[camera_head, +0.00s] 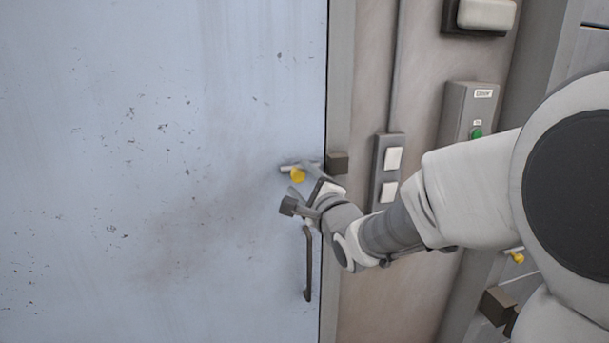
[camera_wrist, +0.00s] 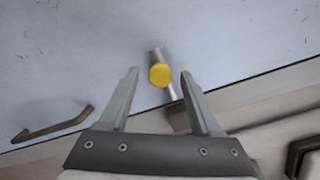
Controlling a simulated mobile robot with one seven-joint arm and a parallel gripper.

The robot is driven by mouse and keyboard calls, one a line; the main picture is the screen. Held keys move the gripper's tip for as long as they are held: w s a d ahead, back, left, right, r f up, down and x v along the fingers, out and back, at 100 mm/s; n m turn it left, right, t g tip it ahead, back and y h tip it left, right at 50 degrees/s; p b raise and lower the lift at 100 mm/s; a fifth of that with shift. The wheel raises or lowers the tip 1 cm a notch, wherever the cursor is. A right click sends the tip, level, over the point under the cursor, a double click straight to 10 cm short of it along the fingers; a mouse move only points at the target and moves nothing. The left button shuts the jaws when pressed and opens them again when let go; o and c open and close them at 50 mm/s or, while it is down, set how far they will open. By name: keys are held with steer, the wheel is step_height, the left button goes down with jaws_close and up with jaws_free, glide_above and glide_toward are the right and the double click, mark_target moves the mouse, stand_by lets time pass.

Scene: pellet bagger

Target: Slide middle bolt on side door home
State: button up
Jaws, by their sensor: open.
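The pale blue side door (camera_head: 160,150) fills the left of the head view. Its bolt, a metal rod with a yellow knob (camera_head: 298,175), sits near the door's right edge, beside a dark brown keeper block (camera_head: 337,163) on the frame. My gripper (camera_head: 305,189) is just below the knob in the head view. In the wrist view my gripper (camera_wrist: 160,75) is open, and the yellow knob (camera_wrist: 159,74) shows between its two fingertips, apart from both. How far the rod reaches into the keeper cannot be told. Part of the keeper is hidden by my right finger in the wrist view.
A dark door handle (camera_head: 308,263) hangs below the bolt. A switch plate (camera_head: 387,172) and a grey box with a green button (camera_head: 476,133) are on the wall to the right. Another yellow knob (camera_head: 517,257) and brown block (camera_head: 497,306) show lower right.

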steer(key=shift+x, duration=1.1)
jaws_close()
stand_by(0.7)
